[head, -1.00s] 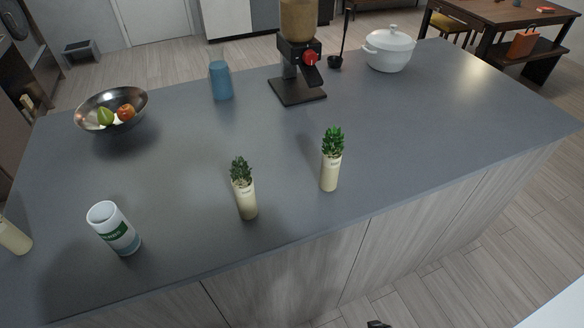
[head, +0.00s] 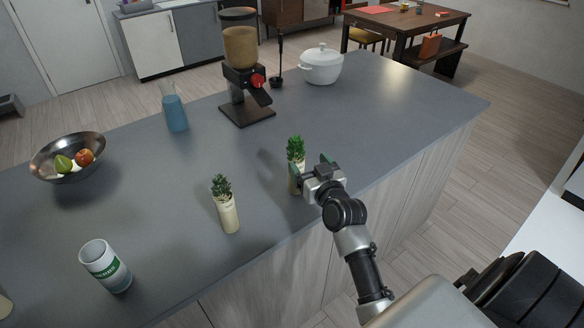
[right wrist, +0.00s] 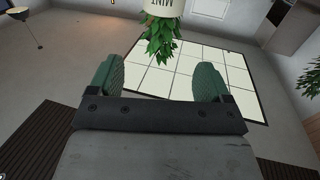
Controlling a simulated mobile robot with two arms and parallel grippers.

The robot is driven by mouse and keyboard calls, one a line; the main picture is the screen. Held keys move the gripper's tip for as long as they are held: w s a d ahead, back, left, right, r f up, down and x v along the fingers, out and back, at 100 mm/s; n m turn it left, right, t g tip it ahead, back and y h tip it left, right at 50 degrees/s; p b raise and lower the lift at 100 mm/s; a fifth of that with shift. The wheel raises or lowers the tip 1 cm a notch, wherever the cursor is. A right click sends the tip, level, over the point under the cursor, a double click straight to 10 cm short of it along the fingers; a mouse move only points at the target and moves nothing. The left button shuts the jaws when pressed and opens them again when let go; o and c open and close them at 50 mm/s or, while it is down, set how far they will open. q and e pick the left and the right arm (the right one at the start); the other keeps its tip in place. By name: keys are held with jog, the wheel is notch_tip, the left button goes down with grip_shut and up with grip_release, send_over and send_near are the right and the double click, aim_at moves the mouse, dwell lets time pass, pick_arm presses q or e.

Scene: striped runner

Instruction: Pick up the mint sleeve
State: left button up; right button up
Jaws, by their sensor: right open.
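The mint sleeve is a cream pot sleeve with a leafy green plant (head: 296,149), at the counter's near edge. Its lower part is partly hidden behind my right gripper (head: 312,172) in the head view. In the right wrist view, a cream sleeve lettered MINT (right wrist: 161,5) shows upside down at the top edge, its leaves hanging between my open green-padded fingers (right wrist: 158,78). The fingers hold nothing, and a gap to the sleeve seems to remain. A similar cream sleeve with a plant (head: 227,212) stands to the left. My left gripper is not in view.
A white-and-green can (head: 106,266) stands at the front left, and a metal fruit bowl (head: 48,165) behind it. A blue-filled vessel (head: 175,112), a grinder (head: 243,92) and a white pot (head: 321,66) stand at the back. The counter (head: 385,105) is clear on the right.

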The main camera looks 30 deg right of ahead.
aim_at(300, 153)
jog(key=shift+w+r, duration=0.1)
jog(key=shift+w, duration=1.15)
jog(key=shift+w+d+p, duration=0.15)
jog(key=shift+w+p, duration=0.15)
jog(key=shift+w, duration=0.2)
jog(key=w, duration=0.2)
jog(key=w+d+p, duration=0.1)
jog(key=w, duration=0.1)
jog(key=shift+w, duration=0.35)
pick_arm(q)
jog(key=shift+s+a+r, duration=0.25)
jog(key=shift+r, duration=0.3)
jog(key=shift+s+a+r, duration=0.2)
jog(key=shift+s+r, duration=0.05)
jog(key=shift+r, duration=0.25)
pick_arm(e)
jog(key=c, duration=1.2)
jog(key=shift+c, duration=0.2)
